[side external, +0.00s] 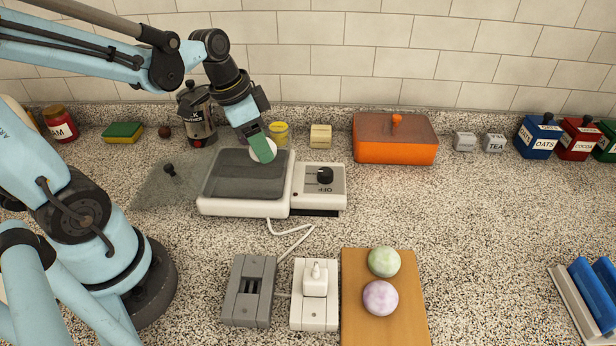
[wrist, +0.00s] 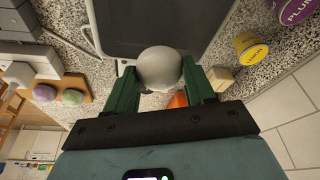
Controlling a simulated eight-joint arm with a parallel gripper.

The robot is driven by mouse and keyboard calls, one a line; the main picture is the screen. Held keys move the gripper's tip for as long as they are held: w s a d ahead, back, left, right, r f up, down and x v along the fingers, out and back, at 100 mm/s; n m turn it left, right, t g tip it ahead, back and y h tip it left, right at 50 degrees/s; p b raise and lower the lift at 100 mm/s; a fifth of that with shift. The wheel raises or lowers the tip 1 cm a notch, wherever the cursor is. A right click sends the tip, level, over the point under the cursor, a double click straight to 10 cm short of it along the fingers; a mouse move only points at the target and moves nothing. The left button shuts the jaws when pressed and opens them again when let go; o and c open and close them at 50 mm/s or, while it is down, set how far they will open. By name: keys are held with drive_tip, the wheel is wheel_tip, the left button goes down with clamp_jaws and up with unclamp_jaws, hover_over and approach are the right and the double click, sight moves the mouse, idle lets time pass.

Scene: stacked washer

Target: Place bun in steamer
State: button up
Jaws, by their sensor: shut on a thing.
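A white round bun (wrist: 160,66) is held between the green fingers of my gripper (wrist: 159,84) in the wrist view. In the side view, my gripper (side external: 260,142) holds the bun (side external: 265,151) at the back right corner of the white appliance with a dark grey flat top (side external: 245,175); I cannot tell whether it touches it. A green bun (side external: 384,262) and a purple bun (side external: 380,298) sit on a wooden board (side external: 410,320) at the front. An orange lidded box (side external: 395,150) stands at the back. I cannot tell for sure which item is the steamer.
A dial unit (side external: 320,182) adjoins the appliance, with a cable in front. A grey socket block (side external: 248,290) and a white one with a plug (side external: 315,300) lie left of the board. Jars and canisters (side external: 540,135) line the wall.

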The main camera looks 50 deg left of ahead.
drive_tip(key=shift+f, duration=1.65)
drive_tip(key=shift+f, duration=0.1)
drive_tip(key=o, duration=1)
drive_tip(key=shift+o, duration=0.2)
drive_tip(key=v, duration=1.2)
drive_tip(key=w+d+f+n+t+y, duration=0.1)
drive_tip(key=d+f+n+t, duration=0.3)
drive_tip(key=d, duration=0.1)
drive_tip(key=shift+d+n, duration=0.25)
drive_tip(key=shift+n, duration=0.05)
drive_tip(key=shift+w, duration=0.15)
